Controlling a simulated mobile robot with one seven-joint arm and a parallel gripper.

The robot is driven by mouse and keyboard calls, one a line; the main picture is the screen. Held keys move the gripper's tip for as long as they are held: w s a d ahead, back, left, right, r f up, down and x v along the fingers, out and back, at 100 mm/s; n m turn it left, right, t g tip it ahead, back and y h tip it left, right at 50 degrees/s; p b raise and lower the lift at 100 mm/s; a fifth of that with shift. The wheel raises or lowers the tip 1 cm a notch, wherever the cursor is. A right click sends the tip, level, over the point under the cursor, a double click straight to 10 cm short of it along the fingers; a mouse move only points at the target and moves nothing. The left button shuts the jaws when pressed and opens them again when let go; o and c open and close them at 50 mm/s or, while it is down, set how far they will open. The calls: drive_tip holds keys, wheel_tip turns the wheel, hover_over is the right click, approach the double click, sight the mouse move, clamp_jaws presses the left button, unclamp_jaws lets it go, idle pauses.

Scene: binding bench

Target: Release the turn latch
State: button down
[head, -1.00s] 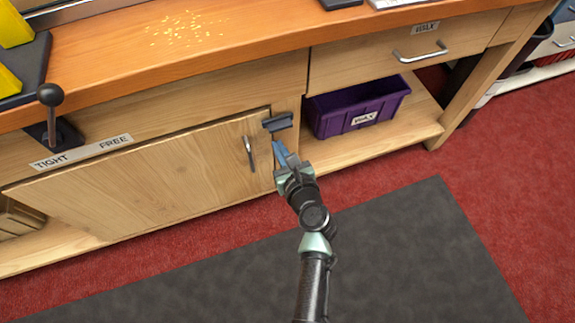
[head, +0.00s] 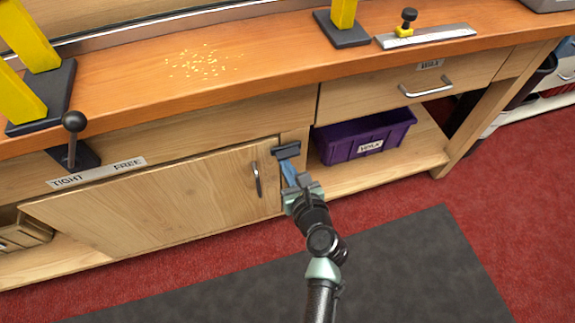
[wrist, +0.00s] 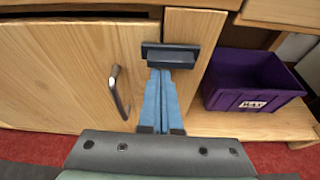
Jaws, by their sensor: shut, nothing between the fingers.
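The turn latch (head: 286,149) is a dark grey bar lying crosswise at the upper right edge of the wooden cabinet door (head: 170,200). It reaches from the door onto the post beside it. It also shows in the wrist view (wrist: 171,57). The door is closed and has a metal handle (head: 257,179) left of the latch. My gripper (head: 287,165) is shut and empty, its blue fingers together just below the latch. In the wrist view the fingertips (wrist: 163,75) reach the bar's lower edge. I cannot tell whether they touch it.
A purple bin (head: 362,137) stands on the open shelf right of the post, below a drawer (head: 415,85). A black-knobbed lever (head: 73,125) stands at the left above a TIGHT/FREE label (head: 97,173). The bench top (head: 270,62) overhangs the door. The floor in front is clear.

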sight(298, 154)
drive_tip(key=shift+a+r+m+y+p, duration=0.1)
drive_tip(key=shift+r+m+y+p, duration=0.4)
drive_tip(key=shift+p, duration=0.45)
drive_tip(key=r+m+p, duration=0.1)
drive_tip(key=p, duration=0.1)
drive_tip(key=shift+m+p, duration=0.4)
drive_tip(key=m+y+p, duration=0.1)
drive_tip(key=r+m+y+p, duration=0.1)
drive_tip(key=p, duration=0.1)
drive_tip(key=shift+m+g, duration=0.3)
drive_tip(key=m+y, duration=0.1)
drive_tip(key=d+r+m+p, duration=0.1)
drive_tip(key=m, duration=0.1)
drive_tip(key=shift+w+m+y, duration=0.2)
drive_tip(key=shift+m+y, duration=0.1)
drive_tip(key=shift+y, duration=0.1)
drive_tip(key=m, duration=0.1)
drive_tip(key=d+m+t+y, duration=0.1)
drive_tip(key=m, duration=0.2)
drive_tip(key=shift+w+d+r, duration=0.15)
drive_tip(key=shift+w+r, duration=0.05)
drive_tip(key=shift+r, duration=0.15)
drive_tip(key=shift+d, duration=0.15)
